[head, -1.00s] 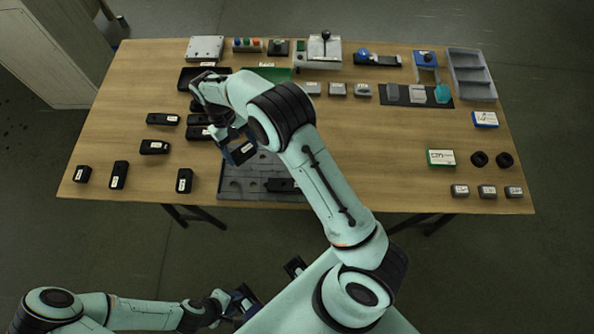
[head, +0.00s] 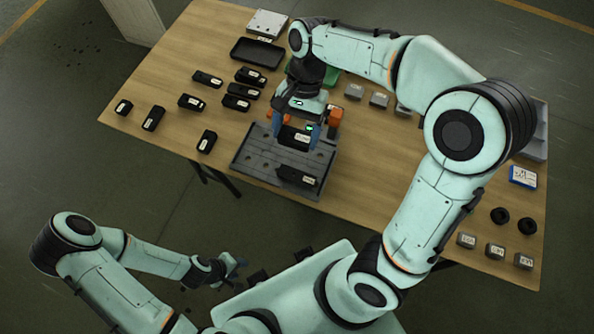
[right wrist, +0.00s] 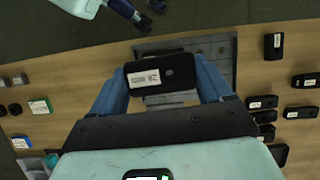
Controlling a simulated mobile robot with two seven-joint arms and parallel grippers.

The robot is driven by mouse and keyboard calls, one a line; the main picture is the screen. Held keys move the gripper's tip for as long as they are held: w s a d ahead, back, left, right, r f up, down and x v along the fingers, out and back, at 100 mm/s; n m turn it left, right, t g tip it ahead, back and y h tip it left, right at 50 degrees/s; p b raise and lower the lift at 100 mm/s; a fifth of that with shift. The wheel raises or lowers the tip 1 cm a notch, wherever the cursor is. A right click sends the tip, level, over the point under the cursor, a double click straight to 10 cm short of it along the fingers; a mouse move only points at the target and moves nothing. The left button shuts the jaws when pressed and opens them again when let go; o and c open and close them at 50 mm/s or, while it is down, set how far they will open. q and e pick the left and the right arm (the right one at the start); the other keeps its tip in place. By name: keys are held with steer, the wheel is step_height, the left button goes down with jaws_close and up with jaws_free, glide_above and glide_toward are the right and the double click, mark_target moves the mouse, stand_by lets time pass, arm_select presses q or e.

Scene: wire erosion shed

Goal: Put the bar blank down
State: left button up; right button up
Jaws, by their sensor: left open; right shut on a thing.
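The bar blank (head: 294,138) is a black block with a white label and a round hole. My right gripper (head: 297,132) is shut on it, one blue finger at each end. The right wrist view shows the bar blank (right wrist: 162,74) level between the fingers. It is over the grey fixture plate (head: 250,158), towards its back; whether it touches the plate I cannot tell. Another black bar (head: 298,177) lies on the plate's front part. My left gripper (head: 236,267) is open and empty, low in front of the table, away from the blanks.
Several black labelled blocks (head: 206,141) stand on the wooden table (head: 165,95) left of the plate. A black tray (head: 257,51) and a metal plate (head: 267,24) are behind. Grey blocks (head: 379,100) and black rings (head: 500,216) are to the right.

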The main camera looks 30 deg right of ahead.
steer(key=shift+s+r, duration=0.1)
steer(key=shift+s, duration=0.2)
steer(key=b, duration=0.3)
glide_above(296, 178)
steer(key=d, duration=0.1)
steer(key=shift+m, duration=0.3)
steer(key=f, duration=1.4)
steer(key=shift+w+f, duration=0.2)
steer(key=shift+w, duration=0.2)
arm_select(q)
steer(key=shift+s+f, duration=0.4)
steer(key=shift+f, duration=0.3)
steer(key=shift+s+f, duration=0.45)
steer(key=shift+f, duration=0.2)
steer(key=shift+s+f, duration=0.4)
steer(key=shift+f, duration=0.3)
arm_select(e)
steer(key=shift+f, duration=2.6)
steer(key=shift+w, duration=0.1)
steer(key=shift+f+b, duration=0.2)
steer(key=shift+b, duration=0.1)
steer(key=o, duration=1.5)
steer(key=shift+c, duration=0.2)
arm_select(q)
steer(key=shift+f, duration=0.1)
